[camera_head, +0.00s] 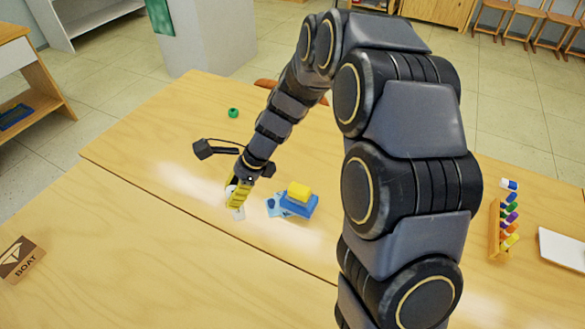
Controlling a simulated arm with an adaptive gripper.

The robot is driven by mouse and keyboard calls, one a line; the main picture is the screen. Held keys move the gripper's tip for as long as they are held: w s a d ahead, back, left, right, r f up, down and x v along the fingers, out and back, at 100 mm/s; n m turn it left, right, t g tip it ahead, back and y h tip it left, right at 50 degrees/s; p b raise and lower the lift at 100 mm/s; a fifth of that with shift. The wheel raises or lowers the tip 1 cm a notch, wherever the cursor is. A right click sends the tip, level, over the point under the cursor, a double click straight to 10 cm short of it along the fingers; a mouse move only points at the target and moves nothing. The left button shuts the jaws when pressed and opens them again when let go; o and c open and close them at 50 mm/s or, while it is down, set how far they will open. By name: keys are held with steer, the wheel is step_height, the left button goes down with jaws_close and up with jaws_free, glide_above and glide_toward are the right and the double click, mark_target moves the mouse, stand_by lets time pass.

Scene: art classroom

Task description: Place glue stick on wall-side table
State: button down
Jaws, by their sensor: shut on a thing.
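My gripper (237,196), with yellow fingers, points down low over the wooden table (170,130), near the seam between two joined tabletops. It is shut on a small white thing (232,181), which fits the glue stick but is mostly hidden by the fingers. A small white patch (239,214) shows just below the fingertips; I cannot tell whether it is part of the held thing. The nearer tabletop (130,240) lies across the seam. I cannot tell from this view which table is the wall-side one.
A yellow block (299,191) rests on a blue block (299,206), close right of my gripper. A green object (233,113) stands farther back. A rack of coloured bottles (494,232) and a white tray (565,250) are at right. A BOAT box (20,259) is at left.

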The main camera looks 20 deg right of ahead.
steer(key=s+d+m+t, duration=0.25)
steer(key=d+m, duration=0.25)
steer(key=d, duration=1.5)
steer(key=s+d+m+t+h, duration=0.2)
steer(key=s+d+m, duration=0.2)
steer(key=s+d, duration=0.8)
steer(key=shift+w+d+f, duration=1.75)
steer(key=shift+d+f, duration=0.1)
steer(key=shift+f, duration=0.3)
steer(key=shift+w+d+f, duration=1.75)
steer(key=shift+d+f, duration=0.1)
steer(key=shift+f, duration=0.25)
steer(key=shift+w+d+f, duration=1.75)
steer(key=shift+d+f, duration=0.1)
steer(key=shift+f, duration=0.3)
steer(key=shift+f, duration=0.1)
steer(key=c, duration=1)
jaws_free()
steer(key=shift+o, duration=0.2)
